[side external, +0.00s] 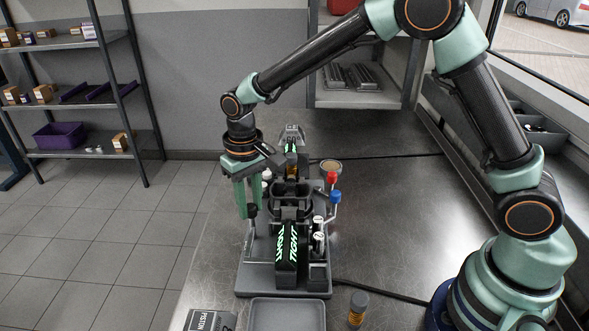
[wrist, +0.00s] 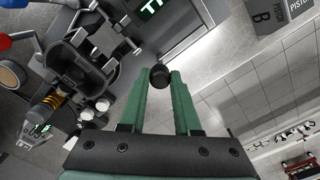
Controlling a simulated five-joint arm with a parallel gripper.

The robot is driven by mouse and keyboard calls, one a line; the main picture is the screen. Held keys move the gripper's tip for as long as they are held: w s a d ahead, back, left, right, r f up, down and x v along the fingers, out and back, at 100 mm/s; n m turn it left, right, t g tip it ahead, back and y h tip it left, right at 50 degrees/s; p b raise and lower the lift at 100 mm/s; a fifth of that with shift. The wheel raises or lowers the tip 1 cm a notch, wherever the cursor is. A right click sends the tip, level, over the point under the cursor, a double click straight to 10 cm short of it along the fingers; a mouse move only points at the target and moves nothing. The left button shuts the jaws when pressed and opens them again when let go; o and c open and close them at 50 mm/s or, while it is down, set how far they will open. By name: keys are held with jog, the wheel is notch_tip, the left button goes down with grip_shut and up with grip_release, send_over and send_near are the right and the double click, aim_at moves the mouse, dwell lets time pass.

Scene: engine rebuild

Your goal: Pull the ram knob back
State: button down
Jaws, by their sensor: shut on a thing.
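The ram knob is a black ball on a thin upright lever at the left side of the grey engine fixture (side external: 256,275). In the wrist view the knob (wrist: 160,76) sits between the tips of my two green fingers. My gripper (wrist: 161,82) is shut on it. In the side view my gripper (side external: 248,212) points down at the fixture's left edge, and the knob (side external: 252,209) shows at the fingertips. The fingers partly cover the lever.
Red (side external: 332,178) and blue (side external: 335,196) knobs stand at the fixture's right. A grey tray (side external: 287,316), a piston box (side external: 209,320) and an amber jar (side external: 358,308) are in front. The bench is clear farther right, apart from black cables.

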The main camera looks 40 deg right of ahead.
aim_at(251, 236)
jog(key=shift+r, duration=0.1)
jog(key=shift+s+a, duration=1)
jog(key=shift+a, duration=0.05)
jog(key=c, duration=0.6)
grip_release()
jog(key=shift+w+r, duration=0.1)
jog(key=shift+r, duration=0.25)
notch_tip(251, 236, up, 11)
jog(key=shift+r, duration=0.15)
